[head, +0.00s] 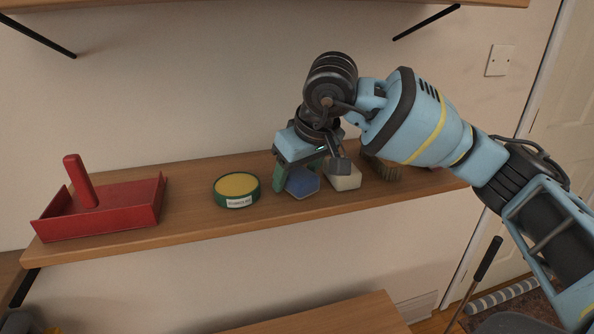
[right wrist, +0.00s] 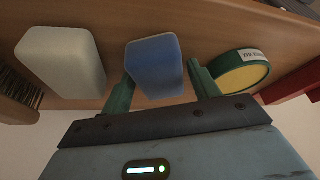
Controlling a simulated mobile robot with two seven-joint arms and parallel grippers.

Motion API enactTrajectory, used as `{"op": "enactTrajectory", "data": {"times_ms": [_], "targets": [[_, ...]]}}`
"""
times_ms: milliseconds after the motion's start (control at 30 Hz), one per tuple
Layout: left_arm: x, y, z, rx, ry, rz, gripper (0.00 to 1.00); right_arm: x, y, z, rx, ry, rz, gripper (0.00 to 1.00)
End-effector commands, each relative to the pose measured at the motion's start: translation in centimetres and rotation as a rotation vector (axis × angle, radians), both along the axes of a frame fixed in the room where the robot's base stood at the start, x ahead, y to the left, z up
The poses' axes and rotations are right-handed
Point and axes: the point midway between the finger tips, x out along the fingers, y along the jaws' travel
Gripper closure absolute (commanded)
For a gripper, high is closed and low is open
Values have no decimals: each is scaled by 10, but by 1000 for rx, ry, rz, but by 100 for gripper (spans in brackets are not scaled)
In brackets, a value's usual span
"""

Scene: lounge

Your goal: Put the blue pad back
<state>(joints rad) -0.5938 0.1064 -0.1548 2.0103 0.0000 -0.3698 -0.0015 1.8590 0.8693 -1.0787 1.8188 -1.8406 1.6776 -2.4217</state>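The blue pad (head: 302,182) sits on the wooden shelf (head: 180,215), between a white block and a round green tin. In the right wrist view the blue pad (right wrist: 155,65) lies between the two green fingers of my right gripper (right wrist: 162,88). The left-hand finger is close against the pad's edge, and a narrow gap shows at the right-hand finger. My right gripper (head: 303,170) also shows in the head view, pointing down over the pad and hiding part of it. It is open around the pad. My left gripper is not in view.
A white block (head: 343,178) and a brush (head: 381,168) stand right of the pad. A green tin with a yellow top (head: 237,188) and a red dustpan-like tray (head: 125,203) stand to the left. Shelf between tin and tray is clear.

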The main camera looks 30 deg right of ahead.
Motion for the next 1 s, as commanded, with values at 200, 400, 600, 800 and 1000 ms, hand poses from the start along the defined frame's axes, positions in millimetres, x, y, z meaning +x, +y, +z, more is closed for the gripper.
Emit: {"op": "enactTrajectory", "data": {"times_ms": [200,400,600,800,1000], "targets": [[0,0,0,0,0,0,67,0,0,0,0,0,0,31],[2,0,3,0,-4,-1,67,0,0,7,0,-2,0,31],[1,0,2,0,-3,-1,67,-11,-2,31,1,-4,0,31],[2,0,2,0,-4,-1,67,-22,-3,59,0,-3,0,31],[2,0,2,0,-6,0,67,-28,-4,72,0,0,1,31]]}}
